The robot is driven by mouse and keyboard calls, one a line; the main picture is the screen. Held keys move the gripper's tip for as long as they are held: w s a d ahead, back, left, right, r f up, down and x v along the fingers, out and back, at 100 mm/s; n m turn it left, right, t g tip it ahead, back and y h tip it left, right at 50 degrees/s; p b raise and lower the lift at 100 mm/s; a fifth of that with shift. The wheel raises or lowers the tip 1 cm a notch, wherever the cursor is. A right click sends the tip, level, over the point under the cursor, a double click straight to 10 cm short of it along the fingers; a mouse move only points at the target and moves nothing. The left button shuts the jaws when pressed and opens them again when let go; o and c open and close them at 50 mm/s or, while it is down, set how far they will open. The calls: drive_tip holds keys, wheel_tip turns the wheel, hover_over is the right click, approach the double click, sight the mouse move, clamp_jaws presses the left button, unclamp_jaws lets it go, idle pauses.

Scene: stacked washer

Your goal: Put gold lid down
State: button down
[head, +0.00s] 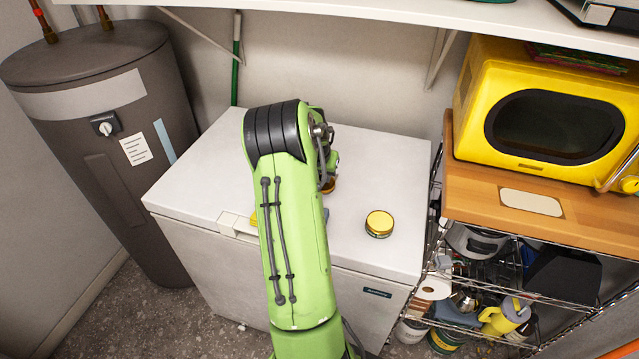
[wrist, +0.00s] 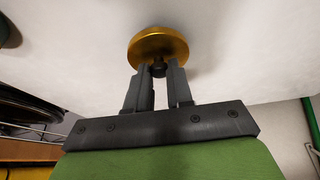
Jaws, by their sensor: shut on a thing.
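The gold lid (wrist: 158,42) is round with a dark knob, and shows in the wrist view at the top middle. My gripper (wrist: 159,70) is shut on its knob. The lid is close to the white top of the chest freezer (head: 395,165); I cannot tell whether it touches. In the head view my green arm hides the gripper, and only a small gold-brown edge (head: 330,186) shows beside the arm, probably the lid.
A small jar with a gold top (head: 379,224) stands on the freezer at the right. A yellow microwave (head: 545,115) sits on the wooden-topped rack at right. The freezer's back right is clear.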

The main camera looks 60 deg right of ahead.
drive_tip(key=shift+f, duration=1.4)
drive_tip(key=c, duration=1)
unclamp_jaws()
drive_tip(key=shift+r, duration=0.1)
drive_tip(key=w+p+v, duration=0.1)
drive_tip(key=v, duration=1.1)
drive_tip(key=w+a+r+n+t+y, duration=0.1)
drive_tip(key=w+a+r+n, duration=0.15)
drive_tip(key=a, duration=0.45)
drive_tip(key=w+a+r+n+t, duration=0.1)
drive_tip(key=a+r+n, duration=0.1)
drive_tip(key=a+r, duration=0.35)
drive_tip(key=w+a+r+n+t+y, duration=0.1)
drive_tip(key=w+a+n, duration=0.1)
drive_tip(key=a, duration=0.6)
drive_tip(key=s+a+n+y, duration=0.1)
drive_tip(key=s+a+n, duration=0.2)
drive_tip(key=a, duration=0.4)
drive_tip(key=s+a+r+n+t, duration=0.1)
drive_tip(key=s+a+n, duration=0.2)
drive_tip(key=a, duration=0.4)
drive_tip(key=s+a+n+y, duration=0.1)
drive_tip(key=s+a+n, duration=0.2)
drive_tip(key=s+a, duration=0.2)
drive_tip(key=a, duration=0.3)
drive_tip(key=shift+s+r+n+t+y, duration=0.25)
drive_tip(key=shift+s+n+t+y, duration=0.05)
drive_tip(key=shift+s+n+t, duration=0.1)
